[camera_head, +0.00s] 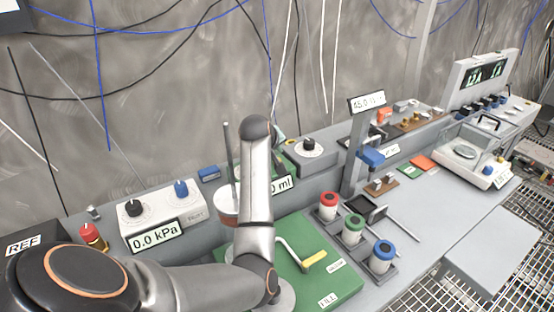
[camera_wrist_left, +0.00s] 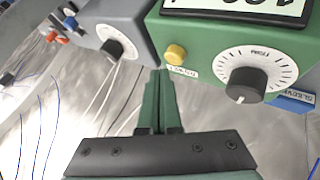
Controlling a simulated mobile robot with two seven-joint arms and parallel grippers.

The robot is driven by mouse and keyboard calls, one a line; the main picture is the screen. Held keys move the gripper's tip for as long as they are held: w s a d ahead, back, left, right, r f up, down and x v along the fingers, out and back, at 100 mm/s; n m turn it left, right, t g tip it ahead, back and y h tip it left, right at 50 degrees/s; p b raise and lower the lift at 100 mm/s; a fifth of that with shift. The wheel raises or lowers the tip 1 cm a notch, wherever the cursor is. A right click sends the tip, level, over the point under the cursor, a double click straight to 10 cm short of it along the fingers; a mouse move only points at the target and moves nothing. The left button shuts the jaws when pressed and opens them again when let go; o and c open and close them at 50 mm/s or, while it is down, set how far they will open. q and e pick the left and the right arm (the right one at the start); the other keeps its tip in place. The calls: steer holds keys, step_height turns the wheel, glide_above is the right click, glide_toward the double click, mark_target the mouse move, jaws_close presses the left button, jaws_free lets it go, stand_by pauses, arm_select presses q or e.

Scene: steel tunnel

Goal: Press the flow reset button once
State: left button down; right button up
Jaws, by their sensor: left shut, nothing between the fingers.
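The yellow button (camera_wrist_left: 175,54) sits on the face of a green box (camera_wrist_left: 215,45) in the left wrist view. A small label beside it is hard to read. A black dial (camera_wrist_left: 246,82) marked with a scale is on the same face. My left gripper (camera_wrist_left: 160,72) is shut and empty, its green fingertips just beside and below the button in the picture. I cannot tell whether they touch it. In the head view my left arm covers much of the green box, whose display (camera_head: 281,184) ends in "0 ml"; the button is hidden there. My right gripper is not in view.
A grey box (camera_head: 160,215) reading 0.0 kPa stands left of my arm, with a red knob (camera_head: 91,232) near it. A green mat (camera_head: 330,285) with a crank, red, green and blue capped jars and a scale (camera_head: 470,152) lie to the right. Cables hang on the wall behind.

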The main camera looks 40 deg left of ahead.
arm_select(q)
steer(key=shift+f, duration=0.1)
steer(key=shift+f, duration=0.35)
steer(key=shift+f, duration=0.55)
stand_by(0.8)
steer(key=shift+r+p, duration=0.5)
steer(key=shift+r, duration=0.45)
steer(key=shift+r, duration=2.55)
steer(key=shift+f, duration=0.1)
